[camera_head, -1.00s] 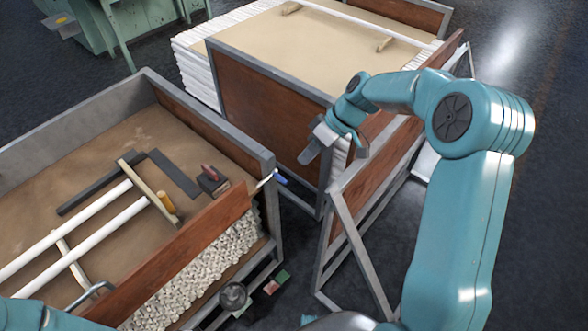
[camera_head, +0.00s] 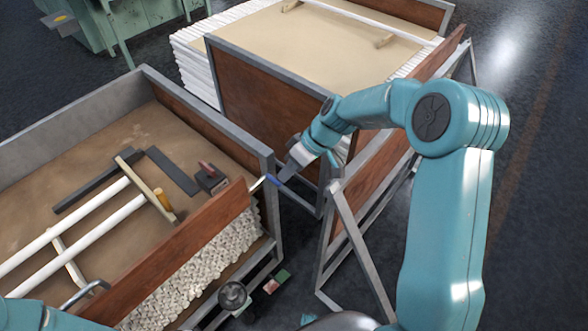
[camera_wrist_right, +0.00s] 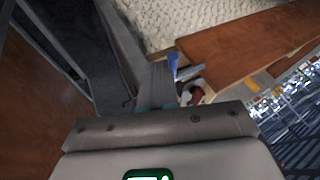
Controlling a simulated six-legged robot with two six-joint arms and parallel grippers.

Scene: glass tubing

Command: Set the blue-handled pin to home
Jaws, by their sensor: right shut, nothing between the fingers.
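The blue-handled pin (camera_head: 273,180) sits at the near right corner of the open wooden cart (camera_head: 262,158), by the end of its brown drop board (camera_head: 190,245). Its pale metal shaft points left toward the board. My right gripper (camera_head: 285,173) is shut and empty, with its tip right beside the blue handle. In the right wrist view the blue handle (camera_wrist_right: 173,62) shows just past the grey fingers (camera_wrist_right: 158,85); I cannot tell whether they touch. My left gripper is not in view; only teal parts of my left arm show at the lower left.
White glass tubes (camera_head: 95,235) and a red-handled block (camera_head: 210,178) lie in the cart. Packed tube ends (camera_head: 200,270) show below the board. A second cart (camera_head: 265,95) stands behind, and a framed brown panel (camera_head: 375,180) to the right. A narrow floor gap lies between.

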